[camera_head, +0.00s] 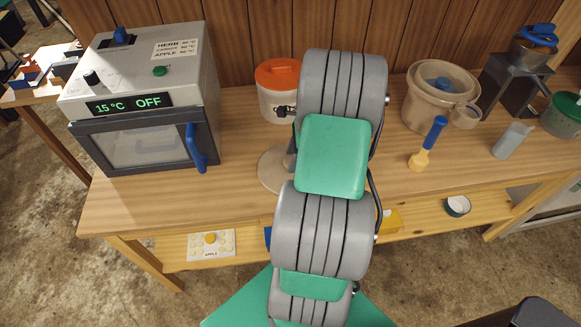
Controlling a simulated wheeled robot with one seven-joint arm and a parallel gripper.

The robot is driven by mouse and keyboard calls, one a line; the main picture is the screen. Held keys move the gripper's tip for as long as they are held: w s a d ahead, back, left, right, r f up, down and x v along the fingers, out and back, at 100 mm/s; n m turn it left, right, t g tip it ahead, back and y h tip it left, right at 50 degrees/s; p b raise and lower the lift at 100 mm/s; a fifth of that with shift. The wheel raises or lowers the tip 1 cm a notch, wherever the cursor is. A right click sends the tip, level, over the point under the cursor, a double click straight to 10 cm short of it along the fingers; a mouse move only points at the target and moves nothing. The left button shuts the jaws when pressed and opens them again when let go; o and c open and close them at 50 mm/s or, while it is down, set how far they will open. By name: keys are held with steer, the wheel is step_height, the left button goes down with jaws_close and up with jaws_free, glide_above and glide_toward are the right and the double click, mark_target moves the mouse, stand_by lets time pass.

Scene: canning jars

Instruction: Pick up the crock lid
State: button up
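A flat round beige disc (270,171), which looks like the crock lid, lies on the wooden table left of my arm. Its right part is hidden behind my arm. A wide beige crock-like pot (412,105) stands at the back right, with a blue item (438,84) in its opening. My arm rises through the middle of the view and covers the table behind it. My gripper is hidden behind the arm links, so I cannot see its fingers or whether it touches the disc.
A drying oven (140,130) stands at the left. A white container with an orange lid (278,75) stands behind the disc. A blue-and-yellow tool (428,145), a grey cup (512,141) and a grinder-like device (515,82) are at the right. Bare table (235,140) lies between oven and disc.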

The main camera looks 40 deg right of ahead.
jaws_close()
stand_by(0.4)
